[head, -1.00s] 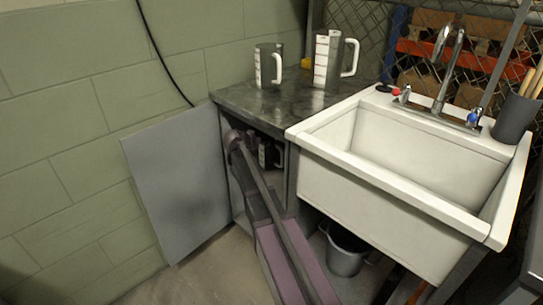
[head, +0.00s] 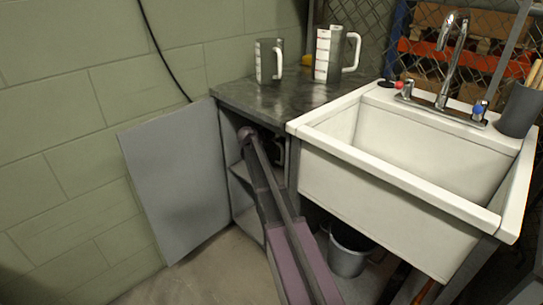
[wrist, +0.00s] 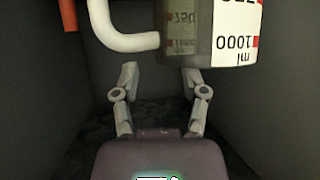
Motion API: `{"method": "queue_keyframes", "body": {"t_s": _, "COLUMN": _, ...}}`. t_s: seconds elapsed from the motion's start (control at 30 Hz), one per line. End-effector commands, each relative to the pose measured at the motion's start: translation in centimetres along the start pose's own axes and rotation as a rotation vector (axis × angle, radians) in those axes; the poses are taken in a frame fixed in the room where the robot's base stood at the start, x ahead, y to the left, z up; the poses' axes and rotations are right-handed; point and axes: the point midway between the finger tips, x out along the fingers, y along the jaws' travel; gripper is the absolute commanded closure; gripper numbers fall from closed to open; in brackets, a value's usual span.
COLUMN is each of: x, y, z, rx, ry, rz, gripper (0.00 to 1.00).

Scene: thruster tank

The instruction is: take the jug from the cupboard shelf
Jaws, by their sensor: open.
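The jug (wrist: 228,38) shows at the top of the wrist view, with dark see-through walls, a white label reading 1000 ml upside down, and a white handle (wrist: 125,40) on its left. My gripper (wrist: 160,72) is open, its two fingers pointing toward the handle and the jug's near side. Nothing is between the fingertips; I cannot tell whether they touch the jug. In the head view my arm reaches into the open cupboard (head: 243,190) and hides the gripper and most of the jug.
Two similar jugs, a smaller one (head: 268,60) and a larger one (head: 325,55), stand on the countertop (head: 290,98). The cupboard door (head: 178,180) hangs open at left. A white sink (head: 390,180) is at right, with a grey bucket (head: 348,252) below it.

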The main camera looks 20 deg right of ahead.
Motion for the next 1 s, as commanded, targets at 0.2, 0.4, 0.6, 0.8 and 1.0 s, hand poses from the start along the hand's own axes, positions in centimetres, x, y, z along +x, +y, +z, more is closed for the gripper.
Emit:
{"method": "queue_keyframes", "body": {"t_s": 0.2, "x": 0.0, "y": 0.0, "z": 0.0, "rx": 0.000, "ry": 0.000, "rz": 0.000, "gripper": 0.43}}
{"method": "queue_keyframes", "body": {"t_s": 0.4, "x": 0.6, "y": 0.0, "z": 0.0, "rx": 0.001, "ry": 0.000, "rz": 0.001, "gripper": 0.43}}
{"method": "queue_keyframes", "body": {"t_s": 0.6, "x": 2.7, "y": -0.1, "z": 0.2, "rx": 0.002, "ry": 0.000, "rz": 0.002, "gripper": 0.43}}
{"method": "queue_keyframes", "body": {"t_s": 0.8, "x": 5.0, "y": 0.0, "z": 0.1, "rx": 0.001, "ry": -0.001, "rz": 0.001, "gripper": 0.43}}
{"method": "queue_keyframes", "body": {"t_s": 1.0, "x": 5.6, "y": 0.1, "z": 0.0, "rx": 0.001, "ry": -0.001, "rz": 0.001, "gripper": 0.43}}
